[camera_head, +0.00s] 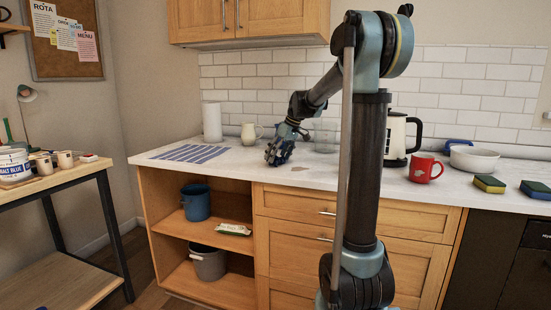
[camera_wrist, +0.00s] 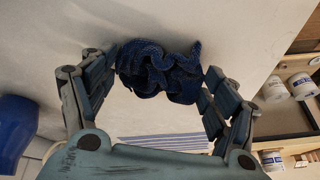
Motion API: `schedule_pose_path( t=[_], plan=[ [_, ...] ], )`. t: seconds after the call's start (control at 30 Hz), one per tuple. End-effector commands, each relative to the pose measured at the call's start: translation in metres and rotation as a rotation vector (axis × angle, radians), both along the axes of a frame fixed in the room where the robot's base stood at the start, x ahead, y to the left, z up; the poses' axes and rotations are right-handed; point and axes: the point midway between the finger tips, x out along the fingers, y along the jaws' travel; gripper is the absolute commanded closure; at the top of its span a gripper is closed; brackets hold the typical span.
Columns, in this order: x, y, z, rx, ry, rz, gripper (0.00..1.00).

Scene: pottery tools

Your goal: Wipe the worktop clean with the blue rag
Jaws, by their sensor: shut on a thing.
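The blue rag (camera_wrist: 160,72) is crumpled and held between the fingertips of my gripper (camera_wrist: 157,75) in the wrist view. My gripper (camera_head: 279,152) is low at the worktop (camera_head: 236,168) in the head view, near its middle. In that view the rag is hard to tell from the dark fingers. I cannot tell whether the rag touches the surface. A small brownish stain (camera_head: 299,168) shows on the worktop just right of my gripper.
A striped cloth (camera_head: 190,153) lies left of my gripper. A paper roll (camera_head: 212,122), cream jug (camera_head: 250,134) and clear container (camera_head: 325,137) stand behind. A kettle (camera_head: 394,138), red mug (camera_head: 422,169), white bowl (camera_head: 474,158) and sponges (camera_head: 489,184) are at right.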

Motion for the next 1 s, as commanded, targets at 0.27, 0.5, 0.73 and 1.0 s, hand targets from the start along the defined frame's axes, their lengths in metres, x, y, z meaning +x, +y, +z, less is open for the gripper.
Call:
schedule_pose_path(
  t=[0.27, 0.5, 0.73, 1.0],
  plan=[
    [-0.007, -0.017, -0.001, -0.002, 0.001, -0.002, 0.31],
    [-0.012, -0.034, -0.001, -0.002, 0.001, -0.002, 0.31],
    [-0.018, -0.049, -0.001, -0.002, 0.001, -0.002, 0.31],
    [-0.021, -0.058, -0.001, -0.003, 0.002, -0.001, 0.31]
  ],
)
